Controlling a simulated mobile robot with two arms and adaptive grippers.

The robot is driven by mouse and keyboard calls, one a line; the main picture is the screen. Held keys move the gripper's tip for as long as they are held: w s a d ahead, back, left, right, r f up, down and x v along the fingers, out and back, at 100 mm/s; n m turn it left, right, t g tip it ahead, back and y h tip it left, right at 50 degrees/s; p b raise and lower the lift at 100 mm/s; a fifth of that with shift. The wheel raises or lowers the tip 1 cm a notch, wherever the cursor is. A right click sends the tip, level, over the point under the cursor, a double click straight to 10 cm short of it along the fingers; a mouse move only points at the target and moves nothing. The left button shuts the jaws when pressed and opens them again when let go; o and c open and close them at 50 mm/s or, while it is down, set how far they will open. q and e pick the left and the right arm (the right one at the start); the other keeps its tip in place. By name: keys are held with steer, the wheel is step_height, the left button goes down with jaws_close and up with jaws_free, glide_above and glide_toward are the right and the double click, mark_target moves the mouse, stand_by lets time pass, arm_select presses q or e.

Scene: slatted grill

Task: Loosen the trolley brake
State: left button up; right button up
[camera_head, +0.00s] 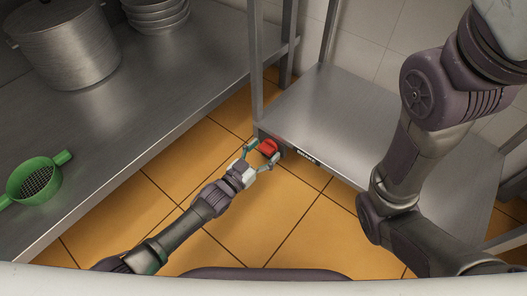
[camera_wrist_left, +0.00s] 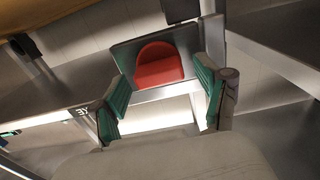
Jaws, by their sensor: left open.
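The trolley brake is a small red lever (camera_head: 269,146) at the near left corner of a low metal trolley (camera_head: 335,118) in the head view. In the left wrist view the red lever (camera_wrist_left: 158,66) sits between my finger pads, against a grey plate. My left gripper (camera_head: 263,157) is open, with its green-padded fingers on either side of the lever. It also shows in the left wrist view (camera_wrist_left: 162,95). I cannot tell whether a finger touches the lever. My right arm crosses the right of the head view, but its gripper is out of view.
A steel counter (camera_head: 130,112) on the left holds a large pot (camera_head: 65,45), stacked bowls (camera_head: 155,12) and a green strainer (camera_head: 35,180). A trolley post (camera_head: 256,60) rises just behind the lever. The orange tiled floor (camera_head: 270,220) in front is clear.

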arm_select(q)
steer(key=c, duration=1.2)
steer(key=shift+o, duration=0.2)
steer(key=shift+n, duration=0.3)
steer(key=n+p, duration=0.1)
steer(key=n, duration=0.1)
steer(key=shift+n, duration=0.4)
steer(key=n, duration=0.3)
steer(key=shift+w+a+n, duration=0.1)
steer(key=shift+n, duration=0.2)
steer(key=n, duration=0.4)
steer(key=shift+f+n, duration=0.15)
steer(key=shift+n, duration=0.15)
steer(key=n+b, duration=0.1)
steer(key=n, duration=0.3)
steer(key=shift+a+f+n, duration=0.1)
steer(key=shift+n, duration=0.2)
